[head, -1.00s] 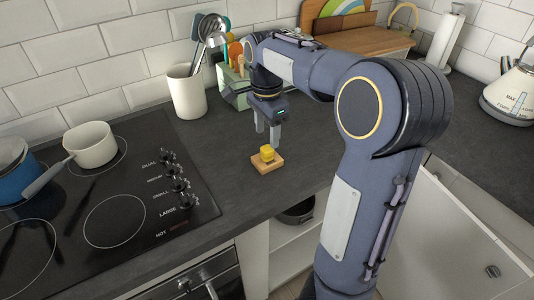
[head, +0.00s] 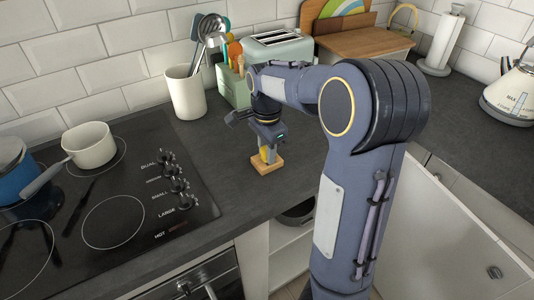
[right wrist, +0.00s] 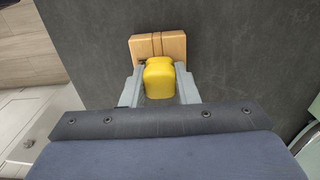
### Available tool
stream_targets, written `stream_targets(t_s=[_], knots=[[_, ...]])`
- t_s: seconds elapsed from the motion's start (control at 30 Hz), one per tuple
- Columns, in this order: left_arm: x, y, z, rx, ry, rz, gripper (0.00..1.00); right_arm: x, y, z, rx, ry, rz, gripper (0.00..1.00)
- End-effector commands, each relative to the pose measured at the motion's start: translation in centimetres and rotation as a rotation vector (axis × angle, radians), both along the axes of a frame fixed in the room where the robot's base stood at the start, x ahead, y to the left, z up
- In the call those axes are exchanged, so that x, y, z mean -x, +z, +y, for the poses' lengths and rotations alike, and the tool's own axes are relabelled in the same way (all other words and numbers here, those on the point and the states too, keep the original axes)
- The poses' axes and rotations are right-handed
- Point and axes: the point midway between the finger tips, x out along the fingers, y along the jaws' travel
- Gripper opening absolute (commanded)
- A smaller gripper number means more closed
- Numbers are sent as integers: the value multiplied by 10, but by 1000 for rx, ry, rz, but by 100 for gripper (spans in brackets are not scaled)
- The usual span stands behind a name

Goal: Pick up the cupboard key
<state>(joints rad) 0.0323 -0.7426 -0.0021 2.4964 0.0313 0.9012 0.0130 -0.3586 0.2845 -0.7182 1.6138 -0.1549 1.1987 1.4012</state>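The cupboard key shows as a chunky yellow head (right wrist: 159,77) standing on a small wooden block (head: 267,165), which also shows in the right wrist view (right wrist: 158,46) with a groove across it. Its lower part is hidden. My right gripper (head: 267,153) points down over the block. In the right wrist view, its two grey fingers (right wrist: 159,84) stand on either side of the yellow head, very close to it. I cannot tell whether they press on it. My left gripper is not in view.
A black hob (head: 110,215) with a cream saucepan (head: 90,145) and a blue pot (head: 18,172) lies left. A utensil crock (head: 187,92), a green toaster (head: 280,47) and a wooden board (head: 362,40) stand behind. The worktop's front edge is close to the block.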

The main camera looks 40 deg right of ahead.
Motion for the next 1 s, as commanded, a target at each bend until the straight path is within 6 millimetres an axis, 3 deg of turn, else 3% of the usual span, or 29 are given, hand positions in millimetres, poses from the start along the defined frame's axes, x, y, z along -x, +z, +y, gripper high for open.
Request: stream_targets(t_s=[0.13,0.37,0.57,0.7,1.0], knots=[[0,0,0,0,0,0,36,0,0,0,0,0,0,5],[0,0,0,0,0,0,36,0,1,0,0,0,0,5],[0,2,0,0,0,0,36,-1,13,0,0,0,-3,5],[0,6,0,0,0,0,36,-1,34,0,-1,-1,-4,5],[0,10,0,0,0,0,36,50,93,9,-3,2,-7,5]])
